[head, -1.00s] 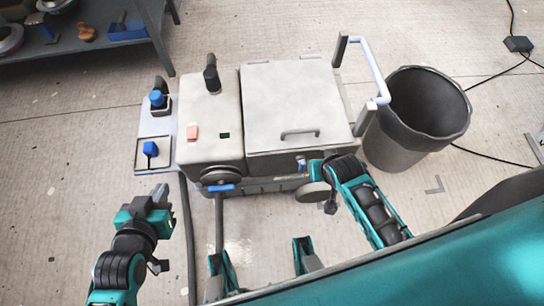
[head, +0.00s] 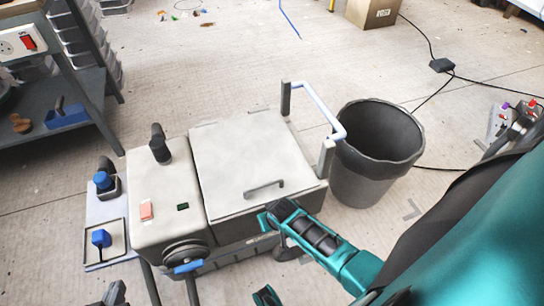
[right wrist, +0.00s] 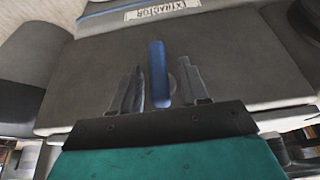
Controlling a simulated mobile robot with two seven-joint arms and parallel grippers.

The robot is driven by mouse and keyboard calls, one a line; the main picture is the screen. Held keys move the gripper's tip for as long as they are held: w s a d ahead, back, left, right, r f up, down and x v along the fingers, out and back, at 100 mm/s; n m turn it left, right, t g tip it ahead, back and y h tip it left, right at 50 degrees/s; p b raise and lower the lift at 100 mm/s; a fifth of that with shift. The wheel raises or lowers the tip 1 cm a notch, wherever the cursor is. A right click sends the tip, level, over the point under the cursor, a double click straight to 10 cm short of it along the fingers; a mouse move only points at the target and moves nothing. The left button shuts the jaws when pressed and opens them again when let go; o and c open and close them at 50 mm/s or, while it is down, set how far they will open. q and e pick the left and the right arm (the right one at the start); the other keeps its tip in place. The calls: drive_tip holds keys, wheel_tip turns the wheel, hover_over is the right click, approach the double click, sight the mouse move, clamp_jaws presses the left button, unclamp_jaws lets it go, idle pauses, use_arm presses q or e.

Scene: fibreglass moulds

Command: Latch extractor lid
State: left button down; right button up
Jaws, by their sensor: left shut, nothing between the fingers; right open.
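The extractor is a pale grey box with a flat lid (head: 245,160) that lies down on it and has a grey bar handle (head: 264,188). In the right wrist view, the blue latch lever (right wrist: 158,72) stands upright on the extractor's front, below an "EXTRACTOR" label (right wrist: 162,9). My right gripper (right wrist: 160,92) is open, with one finger on each side of the lever and gaps showing. In the head view, its fingers are hidden at the extractor's front. My left gripper (head: 114,293) is shut and empty, partly cut off at the bottom left.
A dark bin (head: 376,150) stands right of the extractor, beside a pale blue rail (head: 316,108). A panel with blue knobs (head: 101,239) is at the extractor's left. A shelf unit (head: 60,140) is at the upper left. A cardboard box (head: 368,12) and cables lie on open floor behind.

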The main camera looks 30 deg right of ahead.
drive_tip(key=shift+w+f, duration=0.25)
drive_tip(key=shift+f, duration=0.3)
use_arm(q)
drive_tip(key=shift+s+f, duration=0.15)
drive_tip(key=shift+f, duration=0.35)
use_arm(e)
drive_tip(key=c, duration=0.8)
use_arm(q)
drive_tip(key=shift+s, duration=0.1)
